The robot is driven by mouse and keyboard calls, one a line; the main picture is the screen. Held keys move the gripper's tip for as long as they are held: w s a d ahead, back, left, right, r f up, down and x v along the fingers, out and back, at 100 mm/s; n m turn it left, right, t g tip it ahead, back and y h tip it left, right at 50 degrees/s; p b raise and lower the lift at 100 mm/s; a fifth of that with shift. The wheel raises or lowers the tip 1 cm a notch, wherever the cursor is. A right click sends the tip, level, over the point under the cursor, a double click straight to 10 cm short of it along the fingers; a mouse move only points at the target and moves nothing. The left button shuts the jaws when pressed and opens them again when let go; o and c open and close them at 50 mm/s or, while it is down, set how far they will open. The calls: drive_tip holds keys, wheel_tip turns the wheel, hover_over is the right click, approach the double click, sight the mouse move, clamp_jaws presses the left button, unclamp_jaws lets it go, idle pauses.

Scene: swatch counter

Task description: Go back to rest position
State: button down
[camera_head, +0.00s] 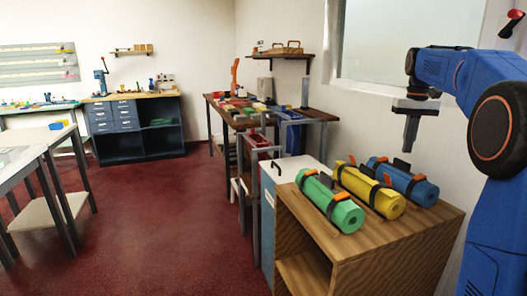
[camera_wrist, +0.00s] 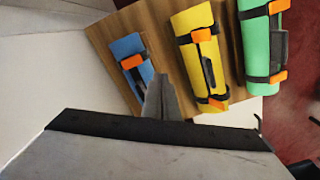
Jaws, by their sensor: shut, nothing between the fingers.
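My gripper (camera_head: 409,142) hangs pointing down from my blue arm at the right of the head view, above the right back part of a wooden cabinet. In the wrist view my gripper (camera_wrist: 160,84) shows its fingers together with nothing between them. Three strapped rolls lie side by side on the wooden cabinet (camera_head: 367,237): a green roll (camera_head: 345,216), a yellow roll (camera_head: 390,206) and a blue roll (camera_head: 425,190). The wrist view also shows the blue roll (camera_wrist: 127,47), the yellow roll (camera_wrist: 183,24) and the green roll (camera_wrist: 257,40). My gripper appears apart from them.
A white wall and a window (camera_head: 400,35) stand close behind my arm. A work table (camera_head: 322,115) with coloured pieces stands beyond the cabinet. A dark blue shelf unit (camera_head: 147,140) is at the back. The red floor (camera_head: 150,225) is open in the middle.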

drive_tip(key=s+a+f+t, duration=0.1)
drive_tip(key=s+a+f, duration=0.1)
drive_tip(key=s+a, duration=0.35)
drive_tip(key=s+a+f+n+t, duration=0.1)
drive_tip(key=s+a+f, duration=0.15)
drive_tip(key=s, duration=0.65)
drive_tip(key=s+a+f+t, duration=0.1)
drive_tip(key=s+a, duration=0.4)
drive_tip(key=s, duration=0.2)
drive_tip(key=s+a+f+t, duration=0.1)
drive_tip(key=s+a+f, duration=0.1)
drive_tip(key=s+f, duration=0.6)
drive_tip(key=s+a+f+n, duration=0.1)
drive_tip(key=s+a+f, duration=0.2)
drive_tip(key=s+f, duration=0.5)
drive_tip(key=shift+s+f+t, duration=0.2)
drive_tip(key=shift+s+t, duration=0.2)
drive_tip(key=shift+s, duration=0.6)
